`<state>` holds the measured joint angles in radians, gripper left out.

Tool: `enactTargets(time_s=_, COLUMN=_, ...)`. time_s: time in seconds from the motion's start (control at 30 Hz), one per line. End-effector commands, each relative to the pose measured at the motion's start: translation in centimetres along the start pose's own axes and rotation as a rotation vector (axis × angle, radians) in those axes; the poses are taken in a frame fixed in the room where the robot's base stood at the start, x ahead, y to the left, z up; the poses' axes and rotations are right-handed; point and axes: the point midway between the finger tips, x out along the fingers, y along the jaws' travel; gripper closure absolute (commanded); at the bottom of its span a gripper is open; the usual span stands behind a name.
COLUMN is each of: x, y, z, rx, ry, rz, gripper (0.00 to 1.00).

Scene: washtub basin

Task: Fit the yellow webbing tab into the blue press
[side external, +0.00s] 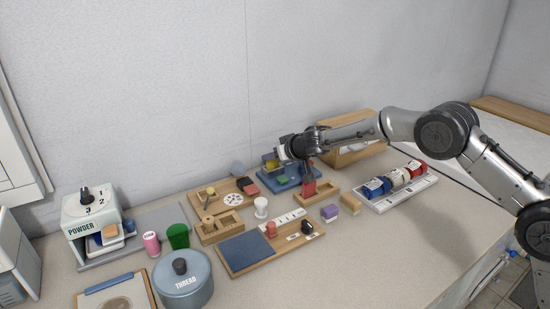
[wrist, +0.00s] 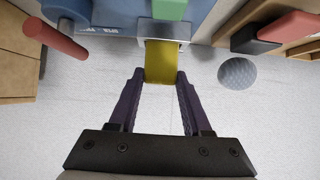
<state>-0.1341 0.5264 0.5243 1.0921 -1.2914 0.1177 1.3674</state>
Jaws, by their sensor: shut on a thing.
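The blue press (side external: 297,184) stands near the wall on the counter, with a green block (side external: 283,180) on it. In the wrist view its blue body (wrist: 110,17) fills the top, with a red handle (wrist: 57,40) at left and the green block (wrist: 169,9) at top. My gripper (wrist: 157,75) is shut on the yellow webbing tab (wrist: 161,60). The tab's far end meets a grey metal piece (wrist: 166,29) of the press; I cannot tell how deep it sits. In the side view my gripper (side external: 273,162) is over the press's back-left part, and the tab (side external: 271,166) is mostly hidden.
A wooden board with a white disc (side external: 233,199) lies left of the press. A grey round thing (wrist: 237,73) is near the gripper. A wooden box (side external: 350,155) stands behind right, and a white tray (side external: 400,196) with rolls at right.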

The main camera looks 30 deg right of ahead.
Motion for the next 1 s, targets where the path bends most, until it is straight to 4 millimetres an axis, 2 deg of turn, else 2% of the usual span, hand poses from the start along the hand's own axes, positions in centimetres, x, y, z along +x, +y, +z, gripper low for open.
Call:
enactTargets(time_s=0.57, x=0.61, y=-0.01, z=1.04, rx=0.000, ry=0.000, rz=-0.001, gripper=1.00)
enactTargets(time_s=0.6, x=0.59, y=-0.01, z=0.99, rx=0.000, ry=0.000, rz=-0.001, gripper=0.44)
enactTargets(time_s=0.73, x=0.59, y=-0.01, z=1.00, rx=0.000, ry=0.000, rz=0.000, gripper=0.21)
enactTargets(time_s=1.0, x=0.58, y=-0.01, z=0.97, rx=0.000, ry=0.000, rz=0.000, gripper=0.21)
